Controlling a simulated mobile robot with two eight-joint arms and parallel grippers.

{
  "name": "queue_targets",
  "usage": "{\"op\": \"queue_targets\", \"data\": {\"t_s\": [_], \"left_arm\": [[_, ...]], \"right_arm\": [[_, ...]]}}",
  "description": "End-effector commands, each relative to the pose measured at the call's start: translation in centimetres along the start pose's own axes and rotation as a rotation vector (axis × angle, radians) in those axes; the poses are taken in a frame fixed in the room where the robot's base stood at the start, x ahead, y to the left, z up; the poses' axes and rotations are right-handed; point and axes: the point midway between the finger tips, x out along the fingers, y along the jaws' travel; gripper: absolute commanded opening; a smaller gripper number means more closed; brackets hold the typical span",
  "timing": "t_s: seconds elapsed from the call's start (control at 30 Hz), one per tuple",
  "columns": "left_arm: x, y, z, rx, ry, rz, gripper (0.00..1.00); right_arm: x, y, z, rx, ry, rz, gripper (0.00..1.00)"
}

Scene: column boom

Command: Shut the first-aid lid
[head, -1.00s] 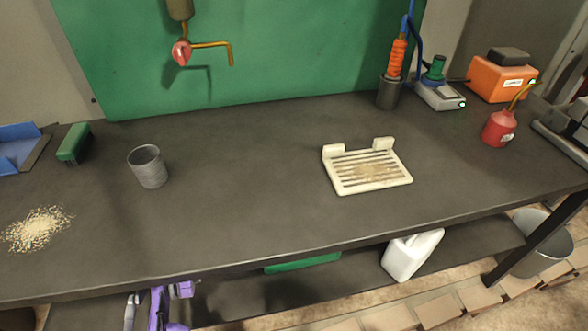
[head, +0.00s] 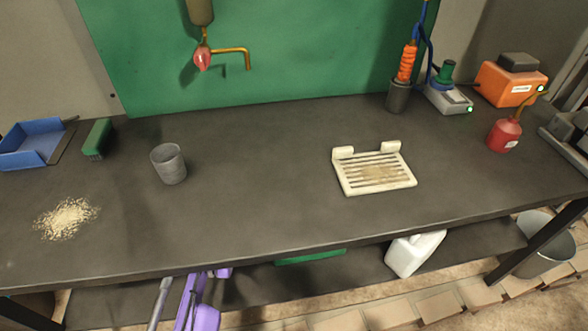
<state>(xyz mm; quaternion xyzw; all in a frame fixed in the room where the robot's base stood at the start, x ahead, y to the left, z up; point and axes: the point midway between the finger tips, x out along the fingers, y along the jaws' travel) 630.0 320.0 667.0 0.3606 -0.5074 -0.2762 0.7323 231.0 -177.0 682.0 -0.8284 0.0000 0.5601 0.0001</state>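No first-aid box or lid can be made out for sure in the head view. A flat green thing (head: 310,257) shows on the shelf under the bench, mostly hidden by the bench's front edge; I cannot tell what it is. Purple and grey parts, which look like my own arm, rise at the bottom edge left of centre, below the bench front. No fingertips of either gripper show.
The dark bench (head: 260,195) has a wide clear middle. On it are a grey cup (head: 169,165), a pile of shavings (head: 66,219), a blue dustpan (head: 32,143), a slatted cream tray (head: 374,170) and a red oil can (head: 503,134). A white jug (head: 413,253) stands below.

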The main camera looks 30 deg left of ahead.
Motion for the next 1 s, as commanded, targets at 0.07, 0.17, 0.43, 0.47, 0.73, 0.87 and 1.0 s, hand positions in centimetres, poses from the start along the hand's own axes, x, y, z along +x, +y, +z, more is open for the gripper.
{"op": "queue_targets", "data": {"t_s": [0.07, 0.17, 0.43, 0.47, 0.73, 0.87, 1.0], "left_arm": [[0.34, 0.00, 0.01, 0.000, 0.000, 0.000, 0.65], [0.45, 0.00, 0.02, 0.000, 0.000, 0.000, 0.65], [0.43, 0.01, 0.02, 0.000, 0.000, 0.000, 0.47], [0.42, 0.02, 0.02, 0.000, 0.000, 0.000, 0.42], [0.41, 0.03, 0.02, 0.000, -0.001, 0.000, 0.00], [0.41, 0.04, 0.02, 0.000, -0.001, 0.000, 0.00], [0.40, 0.04, 0.02, 0.000, -0.001, 0.000, 0.00]], "right_arm": [[0.00, 0.00, 0.00, 0.000, 0.000, 0.000, 0.87], [0.00, 0.00, 0.00, 0.000, 0.000, 0.000, 0.87], [0.00, 0.00, 0.00, 0.000, 0.000, 0.000, 0.87], [0.00, 0.00, 0.00, 0.000, 0.000, 0.000, 0.87], [0.00, 0.00, 0.00, 0.000, 0.000, 0.000, 0.87], [0.00, 0.00, 0.00, 0.000, 0.000, 0.000, 0.87], [0.00, 0.00, 0.00, 0.000, 0.000, 0.000, 0.87]]}}
